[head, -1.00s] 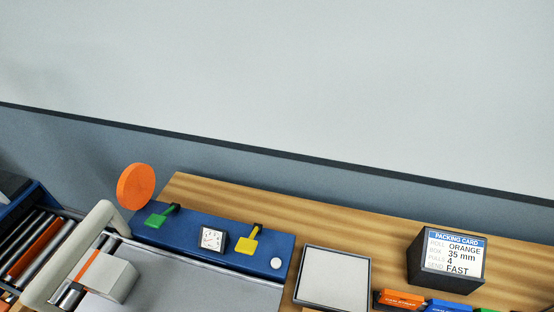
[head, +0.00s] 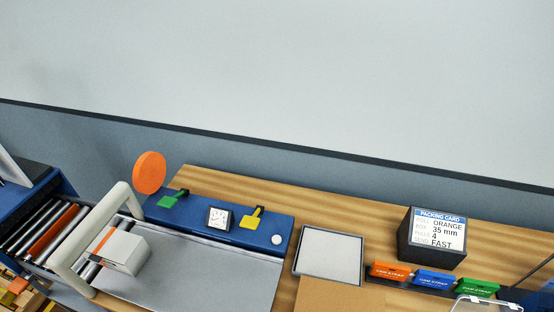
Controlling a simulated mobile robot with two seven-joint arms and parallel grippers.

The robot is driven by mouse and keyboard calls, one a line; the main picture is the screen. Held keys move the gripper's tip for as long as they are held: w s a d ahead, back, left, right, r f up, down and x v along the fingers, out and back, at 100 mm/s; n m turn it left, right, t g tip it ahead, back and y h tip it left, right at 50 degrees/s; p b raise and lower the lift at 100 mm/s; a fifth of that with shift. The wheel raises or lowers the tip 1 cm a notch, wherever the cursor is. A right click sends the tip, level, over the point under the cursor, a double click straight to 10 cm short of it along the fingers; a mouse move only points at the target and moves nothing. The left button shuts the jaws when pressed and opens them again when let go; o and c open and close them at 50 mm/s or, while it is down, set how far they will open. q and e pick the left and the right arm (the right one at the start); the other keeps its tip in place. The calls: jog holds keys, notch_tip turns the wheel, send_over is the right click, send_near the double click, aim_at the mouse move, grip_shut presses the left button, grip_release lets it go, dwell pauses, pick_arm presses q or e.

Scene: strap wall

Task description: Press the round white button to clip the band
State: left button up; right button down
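The round white button (head: 277,240) sits at the right end of the blue panel (head: 190,212) on the bench. The panel also carries a green lever (head: 172,199), a small dial (head: 219,218) and a yellow lever (head: 252,218). A white box (head: 128,252) with an orange band (head: 103,241) around it sits by the cream arch (head: 78,255), on the grey plate (head: 210,275). An orange disc (head: 149,172) stands behind the panel's left end. Neither of my grippers is clearly in view.
A packing card on a dark block (head: 433,238) reads orange, 35 mm, 4, fast. Orange (head: 390,271), blue (head: 435,281) and green (head: 477,288) strap packs lie in front of it. A light square tray (head: 329,256) is right of the button. Rollers (head: 40,233) are at left.

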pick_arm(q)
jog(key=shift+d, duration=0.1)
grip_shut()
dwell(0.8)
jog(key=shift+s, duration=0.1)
